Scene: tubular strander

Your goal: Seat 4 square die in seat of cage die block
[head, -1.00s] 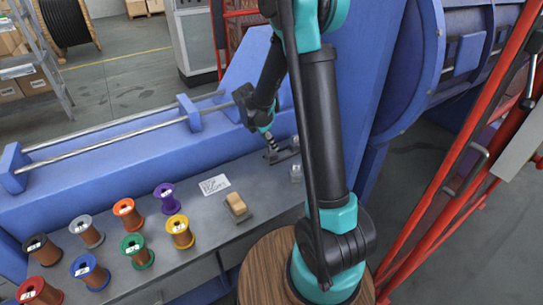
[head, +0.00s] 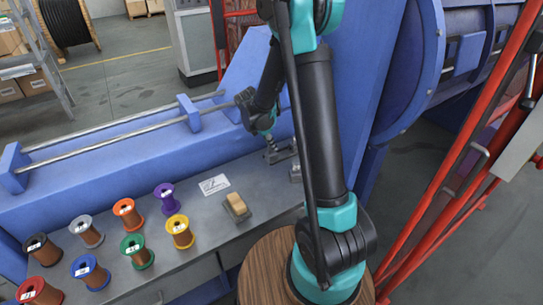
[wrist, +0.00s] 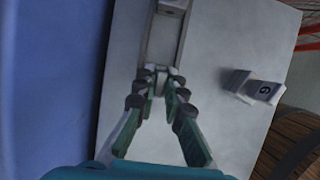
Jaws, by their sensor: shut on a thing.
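In the wrist view, my gripper (wrist: 161,80) is shut on a small grey square die (wrist: 161,71), mostly hidden between the fingertips. No number is readable on it. The die is at the near end of the long grey cage die block (wrist: 163,38) with its channel. Whether it touches the seat, I cannot tell. In the head view, my gripper (head: 268,138) points down over the block (head: 281,154), and the held die cannot be made out.
Several coloured spools (head: 125,212), a white card (head: 214,184) and a tan block (head: 236,205) are on the bench. A blue machine wall (head: 350,90) rises behind.

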